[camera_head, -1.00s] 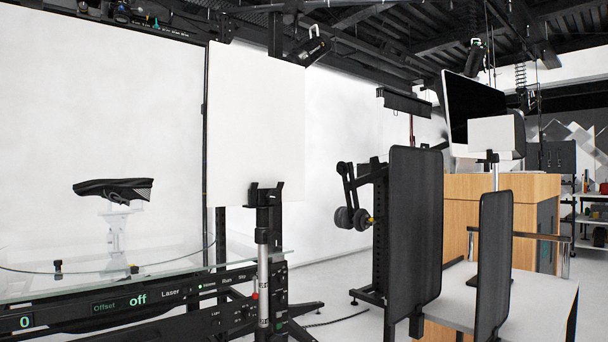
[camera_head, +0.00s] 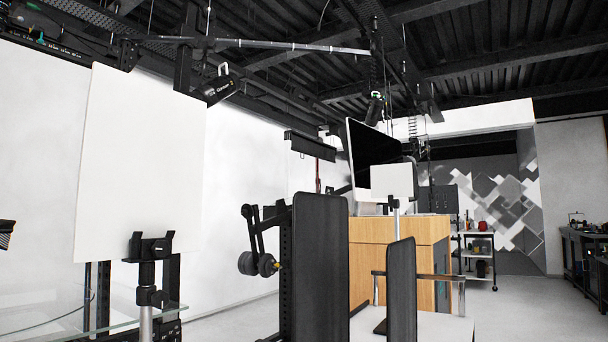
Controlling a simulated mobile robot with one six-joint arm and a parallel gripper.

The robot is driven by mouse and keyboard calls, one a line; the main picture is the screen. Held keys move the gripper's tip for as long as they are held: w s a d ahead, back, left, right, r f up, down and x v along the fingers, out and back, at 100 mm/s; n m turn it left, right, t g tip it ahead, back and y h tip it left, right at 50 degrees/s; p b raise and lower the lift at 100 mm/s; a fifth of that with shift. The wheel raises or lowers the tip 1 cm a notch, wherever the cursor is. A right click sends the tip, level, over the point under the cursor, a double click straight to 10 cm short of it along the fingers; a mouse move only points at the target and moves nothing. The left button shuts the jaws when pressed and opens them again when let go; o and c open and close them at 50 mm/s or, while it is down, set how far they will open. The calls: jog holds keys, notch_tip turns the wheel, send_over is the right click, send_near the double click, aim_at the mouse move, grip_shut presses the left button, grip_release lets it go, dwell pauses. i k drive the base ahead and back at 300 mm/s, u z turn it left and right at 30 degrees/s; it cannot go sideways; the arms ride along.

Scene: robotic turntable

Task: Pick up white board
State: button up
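A large white board (camera_head: 140,165) stands upright at the left, slightly tilted in the picture. Its lower edge sits at a black clamp (camera_head: 148,247) on top of a metal stand. A smaller white board (camera_head: 391,180) is farther back at right of centre, on a thin stand in front of the dark monitor (camera_head: 371,150). I cannot tell which of the two the task means. My gripper is not in view.
Two upright black panels (camera_head: 319,265) (camera_head: 401,290) stand in front of a wooden cabinet (camera_head: 392,258). A glass plate edge (camera_head: 120,326) is at lower left. A weighted black rig (camera_head: 265,240) stands between. Floor is open at right (camera_head: 540,305).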

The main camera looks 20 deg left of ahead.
aim_at(142, 157)
jog(key=z, duration=2.15)
jog(key=k, duration=1.95)
jog(key=u, duration=2.2)
jog(key=i, duration=0.55)
jog(key=u, duration=0.05)
